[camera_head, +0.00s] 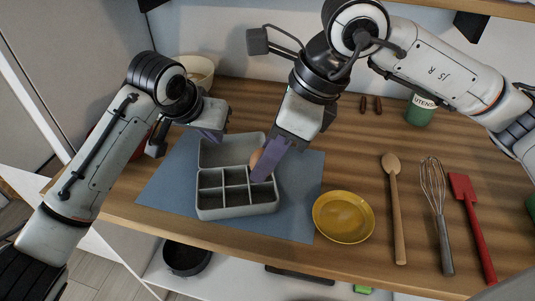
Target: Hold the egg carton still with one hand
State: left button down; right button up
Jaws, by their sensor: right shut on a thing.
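A grey-green egg carton (238,204) sits open on a blue mat (300,205), its lid (228,151) raised at the back. It has several compartments, and those that show look empty. My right gripper (262,176) reaches down over the carton's back right part and is shut on a brown egg (255,158), which its purple fingers partly hide. My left gripper (212,138) is just behind the lid's upper left, close to it. Whether it touches the lid, and how far its fingers are apart, I cannot tell.
A yellow bowl (343,217) stands right of the carton near the table's front edge. A wooden spoon (395,210), a whisk (438,215) and a red spatula (472,225) lie further right. A green utensil pot (419,110) and a cream bowl (197,73) stand at the back.

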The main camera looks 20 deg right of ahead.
pick_arm(q)
jog(key=shift+s+a+f, duration=0.1)
jog(key=shift+s+f, duration=0.05)
jog(key=shift+f, duration=0.25)
pick_arm(e)
jog(key=shift+f, duration=0.1)
